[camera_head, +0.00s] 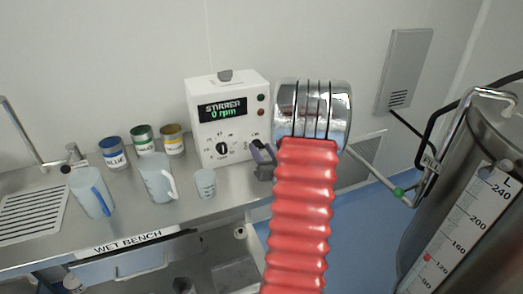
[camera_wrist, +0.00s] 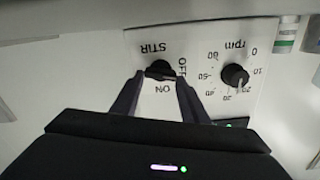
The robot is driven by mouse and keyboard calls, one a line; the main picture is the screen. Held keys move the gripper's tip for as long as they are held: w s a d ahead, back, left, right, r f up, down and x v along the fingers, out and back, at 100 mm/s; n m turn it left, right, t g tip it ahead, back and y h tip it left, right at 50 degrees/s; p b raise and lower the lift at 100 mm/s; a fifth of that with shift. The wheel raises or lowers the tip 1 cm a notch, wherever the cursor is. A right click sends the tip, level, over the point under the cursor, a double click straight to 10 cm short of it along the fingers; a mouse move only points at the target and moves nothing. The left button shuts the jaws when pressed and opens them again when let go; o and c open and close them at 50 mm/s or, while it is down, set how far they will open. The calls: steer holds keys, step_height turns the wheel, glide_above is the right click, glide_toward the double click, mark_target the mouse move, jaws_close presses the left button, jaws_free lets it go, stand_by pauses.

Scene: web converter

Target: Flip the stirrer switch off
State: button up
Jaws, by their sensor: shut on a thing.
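The stirrer unit (camera_head: 230,115) is a white box on the bench, and its display (camera_head: 221,110) reads "STIRRER 0 rpm". The wrist view shows its panel upside down, with the black stirrer switch (camera_wrist: 160,69) between the STIR, OFF and ON labels. My gripper (camera_wrist: 160,78) has its two dark fingertips at either side of this switch and is shut on it. In the head view my gripper (camera_head: 260,152) is at the lower right of the unit's front and hides the switch. The switch's exact tilt is hard to tell.
The rpm knob (camera_wrist: 235,75) is close beside the switch. A large tank (camera_head: 470,170) stands at the right. My red arm covers the middle.

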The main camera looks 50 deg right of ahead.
steer(key=shift+a+n, duration=0.1)
steer(key=shift+n, duration=1.4)
steer(key=o, duration=1.1)
steer(key=shift+c, duration=0.2)
steer(key=shift+a, duration=0.1)
